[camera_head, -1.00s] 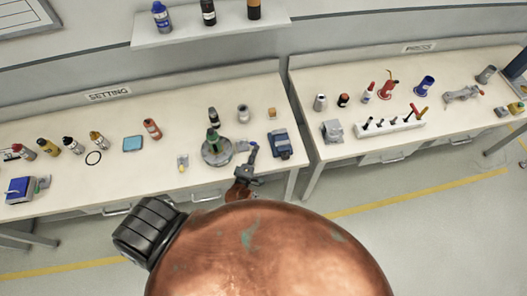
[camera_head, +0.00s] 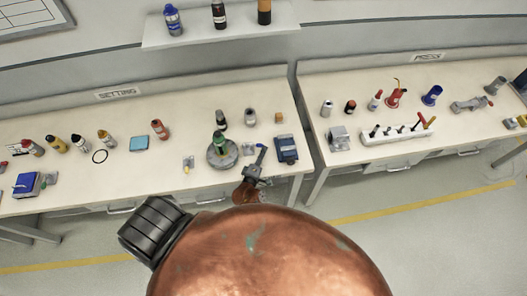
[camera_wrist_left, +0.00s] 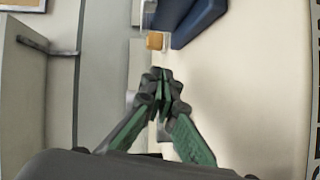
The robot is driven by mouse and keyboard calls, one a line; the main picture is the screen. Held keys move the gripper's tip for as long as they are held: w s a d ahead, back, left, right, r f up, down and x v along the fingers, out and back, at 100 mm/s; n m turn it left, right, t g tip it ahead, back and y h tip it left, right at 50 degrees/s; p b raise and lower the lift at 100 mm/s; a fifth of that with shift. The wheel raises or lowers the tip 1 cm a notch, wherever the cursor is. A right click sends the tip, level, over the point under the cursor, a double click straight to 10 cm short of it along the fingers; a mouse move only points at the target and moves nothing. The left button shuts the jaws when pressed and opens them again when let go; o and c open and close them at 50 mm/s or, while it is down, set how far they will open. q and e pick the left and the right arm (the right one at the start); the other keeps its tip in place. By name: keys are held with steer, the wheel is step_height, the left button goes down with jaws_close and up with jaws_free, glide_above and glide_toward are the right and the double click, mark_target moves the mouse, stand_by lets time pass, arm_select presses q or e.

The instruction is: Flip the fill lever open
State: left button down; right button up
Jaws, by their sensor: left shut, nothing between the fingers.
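A slim blue lever (camera_head: 261,156) stands up at the front of the SETTING bench, between a round grey base with a green-topped part (camera_head: 221,148) and a blue box-shaped device (camera_head: 287,149). I take it for the fill lever; whether it is open I cannot tell. My left gripper (camera_head: 254,171) is at the lever's lower end, at the bench's front edge; contact is unclear. In the left wrist view, the left gripper's fingertips (camera_wrist_left: 163,76) are together and empty, below a dark blue body (camera_wrist_left: 200,18). My right gripper is not in view.
Bottles and a small orange block (camera_head: 280,118) stand behind the lever. A second bench with a white tool rack (camera_head: 398,133) is at right, past a gap.

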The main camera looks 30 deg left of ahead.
arm_select(q)
steer(key=shift+s, duration=0.15)
steer(key=v, duration=1.1)
steer(key=shift+s+d, duration=0.1)
steer(key=shift+s, duration=0.25)
